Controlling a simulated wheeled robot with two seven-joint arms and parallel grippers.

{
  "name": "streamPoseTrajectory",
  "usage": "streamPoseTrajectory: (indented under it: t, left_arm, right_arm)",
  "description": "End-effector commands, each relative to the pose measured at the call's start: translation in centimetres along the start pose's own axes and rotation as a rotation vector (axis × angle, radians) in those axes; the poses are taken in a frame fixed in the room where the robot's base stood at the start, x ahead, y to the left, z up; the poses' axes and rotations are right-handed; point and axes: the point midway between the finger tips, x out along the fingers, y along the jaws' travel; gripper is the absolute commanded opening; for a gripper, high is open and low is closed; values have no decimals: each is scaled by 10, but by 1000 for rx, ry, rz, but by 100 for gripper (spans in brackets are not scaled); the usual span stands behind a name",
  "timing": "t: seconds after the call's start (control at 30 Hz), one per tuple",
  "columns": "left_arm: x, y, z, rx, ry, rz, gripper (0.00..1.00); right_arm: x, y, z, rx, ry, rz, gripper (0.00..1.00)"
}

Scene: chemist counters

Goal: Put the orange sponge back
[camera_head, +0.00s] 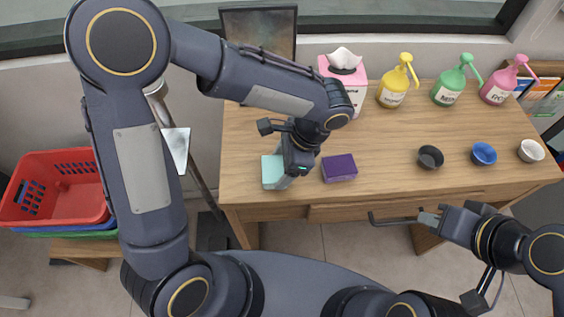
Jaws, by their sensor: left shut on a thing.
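No orange sponge can be made out in this view. My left gripper (297,163) reaches down over the front left of the wooden desk. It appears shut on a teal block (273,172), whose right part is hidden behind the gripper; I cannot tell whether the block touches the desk. A purple block (339,168) lies on the desk just right of the gripper, apart from it. My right gripper (400,219) is in front of the desk's edge, clear of the desktop, with no object seen at it; its finger gap is unclear.
On the wooden desk (385,150) stand a pink tissue box (345,75), yellow (394,90), green (450,88) and pink (498,88) pump bottles, and black (430,157), blue (484,154) and white (531,151) cups. A red basket (55,190) is left. The desk's middle is clear.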

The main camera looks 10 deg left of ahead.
Motion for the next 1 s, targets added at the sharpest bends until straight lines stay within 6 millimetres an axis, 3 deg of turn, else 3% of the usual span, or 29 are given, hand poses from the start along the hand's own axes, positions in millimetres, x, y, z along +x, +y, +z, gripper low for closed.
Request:
streamPoseTrajectory:
  t: [0.13,0.17,0.33,0.7,1.0]
  left_arm:
    - [2,0,-1,0,0,0,49]
    - [2,0,-1,0,0,0,68]
    - [1,0,-1,0,0,0,89]
    - [-6,0,0,0,1,-1,89]
    - [-64,0,-2,-1,4,-3,89]
  right_arm:
    - [2,1,1,0,0,0,0]
    - [2,1,1,0,0,0,0]
    - [1,0,1,0,0,0,0]
    - [0,0,0,0,0,0,0]
    - [4,2,2,0,0,0,0]
